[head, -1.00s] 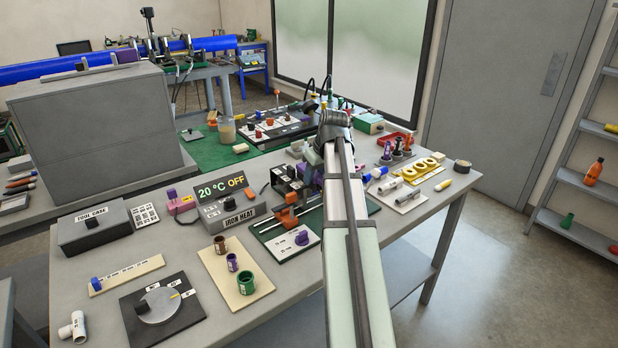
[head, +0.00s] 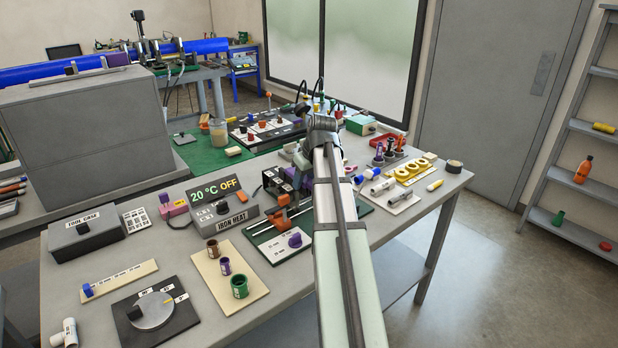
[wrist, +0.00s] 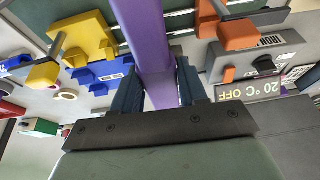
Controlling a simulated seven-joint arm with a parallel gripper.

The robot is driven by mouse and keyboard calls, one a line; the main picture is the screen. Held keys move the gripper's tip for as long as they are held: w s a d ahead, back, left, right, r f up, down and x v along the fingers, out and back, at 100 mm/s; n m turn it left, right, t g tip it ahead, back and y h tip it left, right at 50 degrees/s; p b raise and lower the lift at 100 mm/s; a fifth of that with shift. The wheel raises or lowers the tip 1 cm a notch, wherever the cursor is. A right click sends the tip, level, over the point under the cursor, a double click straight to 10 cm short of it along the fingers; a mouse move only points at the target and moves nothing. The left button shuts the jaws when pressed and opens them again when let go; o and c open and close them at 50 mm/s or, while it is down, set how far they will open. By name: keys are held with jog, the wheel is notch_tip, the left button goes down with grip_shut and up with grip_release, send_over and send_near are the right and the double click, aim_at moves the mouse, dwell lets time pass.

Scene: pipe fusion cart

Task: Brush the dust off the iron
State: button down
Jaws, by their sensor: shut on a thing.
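In the wrist view my gripper (wrist: 158,88) is shut on a long purple bar (wrist: 145,35), with one dark finger on each side of it. The bar runs away from the fingers; its far end and what it belongs to are not clear. In the head view my arm hides the fingers. The iron heat box (head: 222,213) stands on the bench and its display (head: 214,190) reads 20 °C OFF; the box also shows upside down in the wrist view (wrist: 262,62). I cannot clearly make out the iron or any dust on it.
An orange clamp block (head: 282,222) sits on a green-based rig left of my arm. In the wrist view a yellow block (wrist: 85,38) and blue blocks (wrist: 100,75) lie left of the bar. A beige board (head: 245,295) with small cups is nearer. White fittings (head: 388,187) lie right.

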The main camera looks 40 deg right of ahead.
jog(key=a, duration=0.4)
jog(key=shift+s+f, duration=0.1)
dwell(0.3)
notch_tip(320, 180, up, 6)
jog(key=shift+d, duration=0.15)
dwell(0.8)
jog(key=shift+r, duration=0.25)
notch_tip(320, 180, up, 3)
jog(key=shift+f, duration=0.15)
dwell(0.3)
